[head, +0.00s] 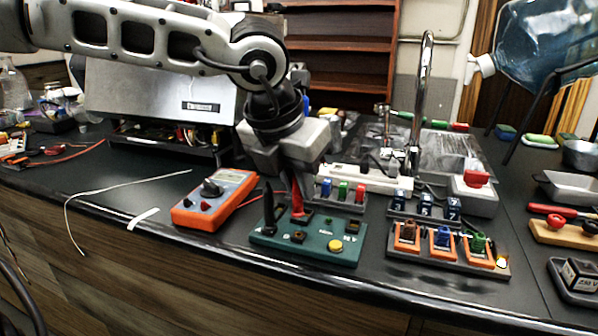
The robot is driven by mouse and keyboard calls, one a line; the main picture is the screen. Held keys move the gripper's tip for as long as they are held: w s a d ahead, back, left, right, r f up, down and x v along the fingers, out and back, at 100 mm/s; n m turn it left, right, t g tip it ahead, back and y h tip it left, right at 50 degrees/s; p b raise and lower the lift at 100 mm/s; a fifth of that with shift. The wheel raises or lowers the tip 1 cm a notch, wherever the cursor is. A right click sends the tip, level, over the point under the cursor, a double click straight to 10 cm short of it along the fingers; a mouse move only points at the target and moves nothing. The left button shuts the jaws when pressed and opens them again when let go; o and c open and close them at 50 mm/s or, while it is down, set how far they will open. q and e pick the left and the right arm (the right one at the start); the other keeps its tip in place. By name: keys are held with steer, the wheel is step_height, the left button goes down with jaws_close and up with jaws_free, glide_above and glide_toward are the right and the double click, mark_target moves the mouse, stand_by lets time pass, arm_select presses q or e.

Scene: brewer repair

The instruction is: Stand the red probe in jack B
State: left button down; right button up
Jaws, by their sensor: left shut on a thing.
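My left gripper (290,175) comes down from above and is shut on the red probe (297,200). The red probe is upright, its lower end at or just above the back row of the green board (275,244); I cannot tell whether it is seated in a jack. The gripper hides its upper part. A black probe (268,210) stands upright at the left of the board. The board also has a yellow button (335,246) at front right. Jack labels are too small to read. My right gripper is not in view.
An orange multimeter (213,199) lies left of the board. Behind it is a rack with blue, green and red pieces (343,191). To the right is a grey tray with orange holders (440,243). A thin pale cable (110,190) lies on the bare left counter.

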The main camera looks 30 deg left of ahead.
arm_select(q)
step_height(320, 180, down, 2)
steer(key=shift+f+b, duration=0.2)
steer(key=shift+b, duration=0.1)
steer(key=shift+r, duration=0.1)
steer(key=shift+w+f+b, duration=0.1)
steer(key=shift+f+b, duration=0.1)
steer(key=shift+b, duration=0.8)
stand_by(0.9)
steer(key=shift+f+b, duration=0.45)
steer(key=shift+b, duration=0.4)
stand_by(0.6)
steer(key=shift+f+b, duration=0.2)
steer(key=shift+b, duration=0.6)
stand_by(0.6)
steer(key=c, duration=1.3)
jaws_free()
steer(key=shift+c, duration=0.2)
